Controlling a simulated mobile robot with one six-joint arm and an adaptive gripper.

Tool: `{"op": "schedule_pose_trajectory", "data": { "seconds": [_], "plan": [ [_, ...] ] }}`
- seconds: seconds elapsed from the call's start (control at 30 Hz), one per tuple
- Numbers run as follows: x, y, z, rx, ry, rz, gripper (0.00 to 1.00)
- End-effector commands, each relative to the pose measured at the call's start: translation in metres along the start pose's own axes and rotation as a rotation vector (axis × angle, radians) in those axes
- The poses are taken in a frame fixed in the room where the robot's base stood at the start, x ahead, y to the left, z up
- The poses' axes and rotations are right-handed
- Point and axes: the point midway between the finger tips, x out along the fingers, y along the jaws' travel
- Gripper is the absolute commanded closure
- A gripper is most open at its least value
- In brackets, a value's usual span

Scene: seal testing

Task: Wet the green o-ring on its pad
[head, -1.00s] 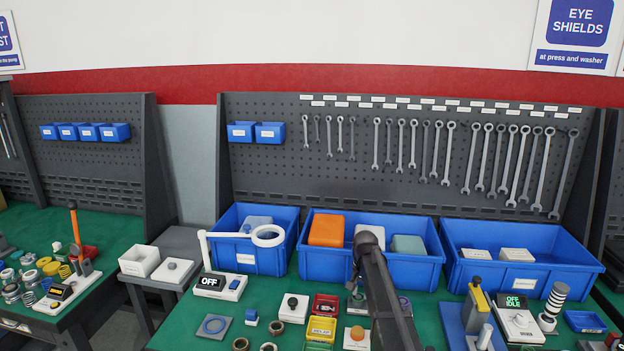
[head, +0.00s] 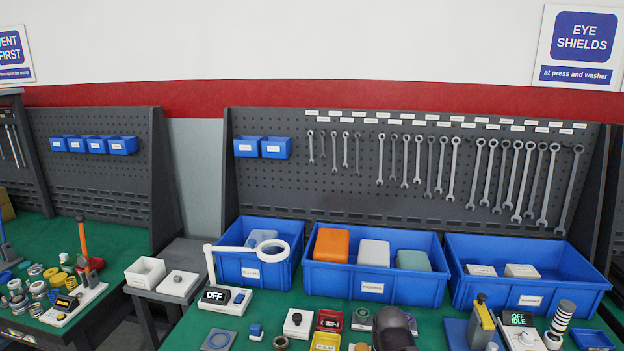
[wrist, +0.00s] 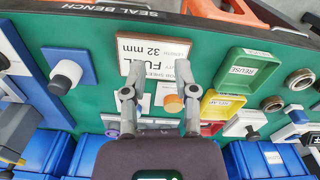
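A small grey pad with what looks like a green ring (head: 362,318) lies on the green bench in front of the blue bins in the head view. The ring is small, so its surface cannot be made out. A pad with a purple ring lies to its right, partly behind my dark arm; its purple ring (wrist: 113,128) also shows in the wrist view. My gripper (wrist: 160,92) is open and empty in the wrist view, its fingers apart above a white label card (wrist: 155,50) and an orange knob (wrist: 173,103). I cannot make out the green ring in the wrist view.
Red (head: 330,320) and yellow (head: 325,341) trays stand left of the green ring's pad. A magnifier lamp (head: 268,250) reaches over the left bin (head: 240,270). A yellow-topped device (head: 483,318) stands right.

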Motion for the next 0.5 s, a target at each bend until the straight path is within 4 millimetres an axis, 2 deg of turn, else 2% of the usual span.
{"op": "schedule_pose_trajectory", "data": {
  "seconds": [0.3, 0.5],
  "plan": [
    [0.0, 0.0, 0.003, -0.007, 0.0, 0.0, 0.62],
    [-0.003, 0.0, -0.007, -0.011, 0.0, 0.0, 0.03]
  ]
}}
